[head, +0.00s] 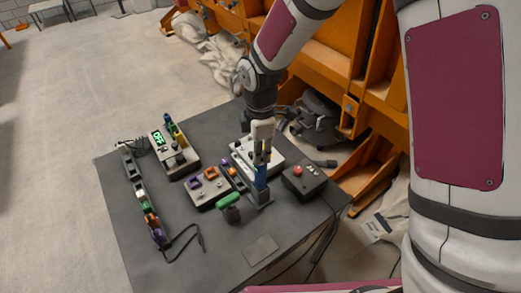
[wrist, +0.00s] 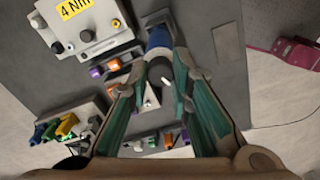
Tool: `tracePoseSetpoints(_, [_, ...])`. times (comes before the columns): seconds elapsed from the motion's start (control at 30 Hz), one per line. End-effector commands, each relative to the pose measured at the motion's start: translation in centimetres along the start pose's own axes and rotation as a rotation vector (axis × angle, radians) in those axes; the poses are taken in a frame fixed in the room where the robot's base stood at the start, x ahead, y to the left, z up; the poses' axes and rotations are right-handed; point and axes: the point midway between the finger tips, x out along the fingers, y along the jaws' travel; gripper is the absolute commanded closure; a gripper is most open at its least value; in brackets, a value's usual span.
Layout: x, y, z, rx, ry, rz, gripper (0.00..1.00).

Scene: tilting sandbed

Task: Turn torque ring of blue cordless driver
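The blue cordless driver (head: 261,178) stands upright on the table, below my gripper (head: 262,150). In the wrist view its blue body (wrist: 158,38) shows beyond a dark round nose part. My gripper (wrist: 160,64) is open, with one teal-padded finger on each side of this nose part. Whether either pad touches it, I cannot tell. The torque ring cannot be picked out clearly, and my fingers hide part of the driver's top in the head view.
A white box with a yellow "4 Nm" label (wrist: 76,9) stands close to the driver. A green-handled tool (head: 228,201) is in front, and a dark box with a red button (head: 304,180) at right. The table's (head: 215,262) near part is mostly clear.

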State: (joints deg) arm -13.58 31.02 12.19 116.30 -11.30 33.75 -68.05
Motion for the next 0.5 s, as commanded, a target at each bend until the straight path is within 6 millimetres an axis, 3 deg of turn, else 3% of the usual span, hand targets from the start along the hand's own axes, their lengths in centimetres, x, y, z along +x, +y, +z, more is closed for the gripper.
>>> tracePoseSetpoints(0.27, [-0.02,0.00,0.01,0.029,0.000,0.000,1.00])
tracePoseSetpoints(0.5, [-0.03,0.01,0.04,0.154,-0.001,0.000,1.00])
